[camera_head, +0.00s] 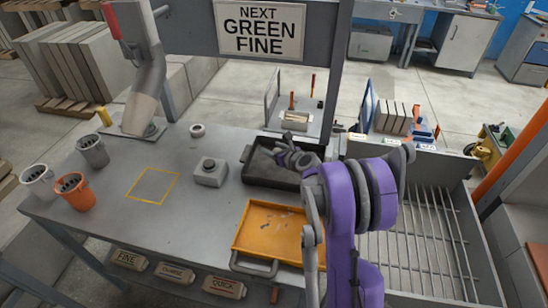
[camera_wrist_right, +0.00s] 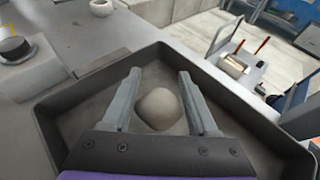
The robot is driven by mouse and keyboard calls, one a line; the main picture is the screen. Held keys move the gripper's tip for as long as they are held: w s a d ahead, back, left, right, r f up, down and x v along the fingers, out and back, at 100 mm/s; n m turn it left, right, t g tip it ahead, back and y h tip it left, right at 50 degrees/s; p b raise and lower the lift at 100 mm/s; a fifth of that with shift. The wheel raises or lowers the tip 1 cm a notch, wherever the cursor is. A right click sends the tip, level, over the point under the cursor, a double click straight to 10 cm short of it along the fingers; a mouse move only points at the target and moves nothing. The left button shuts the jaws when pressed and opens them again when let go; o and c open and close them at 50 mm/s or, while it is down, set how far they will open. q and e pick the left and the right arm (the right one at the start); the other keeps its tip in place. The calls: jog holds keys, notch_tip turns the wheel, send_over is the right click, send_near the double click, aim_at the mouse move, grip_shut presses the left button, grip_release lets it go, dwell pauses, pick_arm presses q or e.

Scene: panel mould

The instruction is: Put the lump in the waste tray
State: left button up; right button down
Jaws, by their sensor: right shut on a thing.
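The lump (camera_wrist_right: 160,108) is grey and rounded, and shows between the two fingers of my right gripper (camera_wrist_right: 160,75) in the right wrist view. The gripper is shut on it, over the inside of a black tray (camera_wrist_right: 52,128). In the head view my right gripper (camera_head: 282,156) is over the same black tray (camera_head: 262,181), and its arm hides part of the tray. An orange tray (camera_head: 245,240) with small dark scraps stands nearer the front. I cannot tell from the pictures which tray is the waste tray. My left gripper is not in view.
A grey box with a round button (camera_head: 210,172) stands left of the black tray. Grey and orange cups (camera_head: 75,191) stand at the left, near a yellow outlined square (camera_head: 153,186). A slatted grate (camera_head: 425,230) is at the right. A sign (camera_head: 260,28) reads "NEXT GREEN FINE".

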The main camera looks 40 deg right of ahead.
jog(key=shift+f, duration=1.85)
jog(key=shift+a, duration=0.1)
jog(key=shift+f, duration=0.15)
jog(key=shift+c, duration=0.8)
grip_release()
jog(key=shift+r, duration=0.4)
jog(key=v, duration=0.5)
jog(key=b+v, duration=0.1)
jog(key=v, duration=0.4)
jog(key=shift+s, duration=0.4)
jog(key=shift+s+a+r, duration=0.1)
jog(key=shift+s+r, duration=0.15)
jog(key=shift+s, duration=0.35)
